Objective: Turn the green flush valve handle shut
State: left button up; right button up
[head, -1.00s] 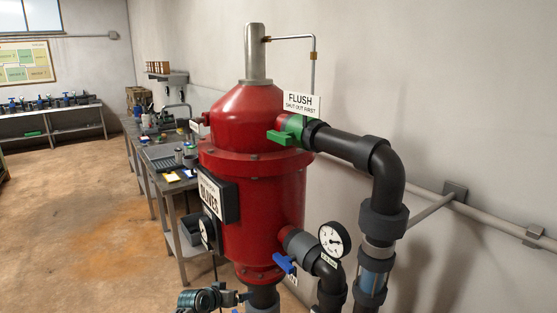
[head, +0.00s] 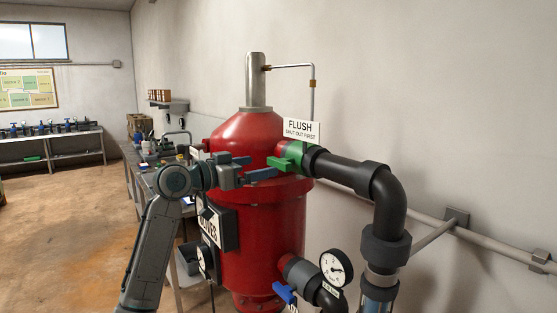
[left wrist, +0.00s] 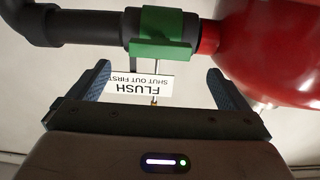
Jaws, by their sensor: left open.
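The green flush valve handle (head: 287,162) sits on the pipe stub at the upper right of the red filter tank (head: 262,228). The "FLUSH, shut out first" sign (head: 301,130) is just above it. My left gripper (head: 256,167) is open and empty, in front of the tank's upper part and a little left of the handle. In the left wrist view, the picture is upside down; the green handle (left wrist: 160,49) lies beyond the two spread fingertips (left wrist: 158,72), roughly between them and apart from both. My right gripper is not in view.
A black outlet pipe (head: 345,172) runs right from the valve and bends down. A blue handle (head: 285,293) and a gauge (head: 336,267) are lower down. A thin metal tube (head: 312,90) rises behind the sign. A workbench (head: 150,185) stands behind on the left.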

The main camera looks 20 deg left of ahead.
aim_at(276, 162)
pick_arm(q)
jog(key=p+x, duration=0.2)
jog(key=x, duration=0.4)
jog(key=shift+w+d+r, duration=0.1)
jog(key=shift+d+r, duration=0.05)
jog(key=shift+w+d, duration=0.35)
jog(key=shift+w, duration=0.2)
